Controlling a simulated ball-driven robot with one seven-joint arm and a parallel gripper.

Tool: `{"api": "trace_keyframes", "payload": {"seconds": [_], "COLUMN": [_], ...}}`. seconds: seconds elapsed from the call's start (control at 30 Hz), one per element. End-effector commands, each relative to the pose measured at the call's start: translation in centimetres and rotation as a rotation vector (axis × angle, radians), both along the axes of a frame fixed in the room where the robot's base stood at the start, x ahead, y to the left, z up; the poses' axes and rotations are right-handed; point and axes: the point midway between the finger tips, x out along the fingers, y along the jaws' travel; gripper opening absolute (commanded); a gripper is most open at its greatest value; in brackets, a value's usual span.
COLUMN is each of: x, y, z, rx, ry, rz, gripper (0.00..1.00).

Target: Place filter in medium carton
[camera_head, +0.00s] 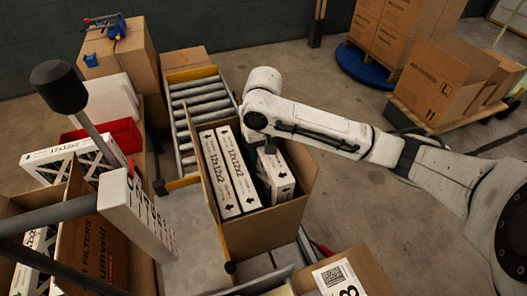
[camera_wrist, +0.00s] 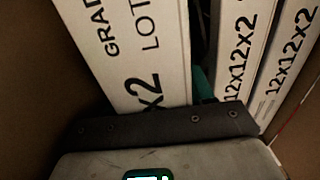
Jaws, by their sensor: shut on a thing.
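An open brown carton (camera_head: 268,228) stands in the middle of the head view. Two white filters marked 12x12x2 (camera_head: 216,172) (camera_head: 238,170) stand upright side by side in its left part. A third white filter (camera_head: 284,180) is in its right part, slightly turned from the other two. My gripper (camera_head: 266,165) reaches down into the carton and is shut on this third filter. In the wrist view the held filter (camera_wrist: 135,45) runs up from the gripper (camera_wrist: 200,95), with the two other filters (camera_wrist: 245,45) (camera_wrist: 290,65) at the right. The fingertips are mostly hidden.
A roller conveyor (camera_head: 198,100) lies behind the carton. At the left are a red bin (camera_head: 112,135) and another open carton (camera_head: 100,250) with a filter beside it. A labelled box (camera_head: 338,280) is at the front. Stacked cartons (camera_head: 440,80) stand at the back right.

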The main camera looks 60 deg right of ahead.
Motion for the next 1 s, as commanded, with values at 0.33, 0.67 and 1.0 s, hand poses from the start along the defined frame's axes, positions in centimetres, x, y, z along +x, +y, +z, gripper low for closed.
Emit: {"api": "trace_keyframes", "payload": {"seconds": [0.33, 0.67, 1.0], "x": [0.0, 0.0, 0.0], "y": [0.0, 0.0, 0.0], "z": [-0.9, -1.2, -0.6], "rx": [0.001, 0.000, -0.002], "ry": [-0.001, 0.000, -0.001], "rz": [-0.001, 0.000, 0.001], "gripper": [0.00, 0.63, 0.63]}}
